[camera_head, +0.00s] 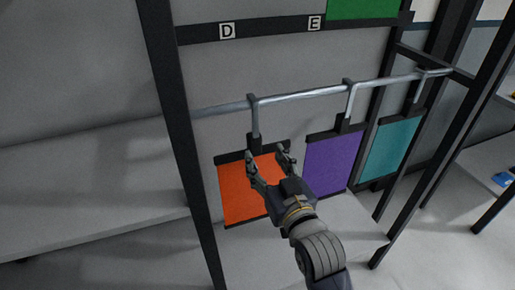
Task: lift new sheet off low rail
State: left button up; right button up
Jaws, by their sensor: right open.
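An orange sheet (234,199) hangs by a hook from a low metal rail (300,95). A purple sheet (334,163) and a teal sheet (391,146) hang to its right on the same rail. My right gripper (268,156) is open, its fingers spread in front of the orange sheet's dark top bar, just below the hook (254,120). I cannot tell whether the fingers touch the bar. My right gripper and wrist hide part of the orange sheet. My left gripper is not in view.
A dark upper bar carries labels D (227,31) and E (314,23), with a green sheet (362,8) above it. Dark posts (178,130) stand left and right of the hanging sheets. A pale bench surface (80,190) lies at left.

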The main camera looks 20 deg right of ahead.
aim_at(256, 136)
jog(key=w+p, duration=0.1)
jog(key=w, duration=0.7)
jog(key=shift+w+a, duration=0.1)
jog(key=shift+a, duration=0.1)
jog(key=shift+w, duration=0.45)
grip_shut()
jog(key=shift+r+p, duration=1.2)
jog(key=shift+p, duration=0.25)
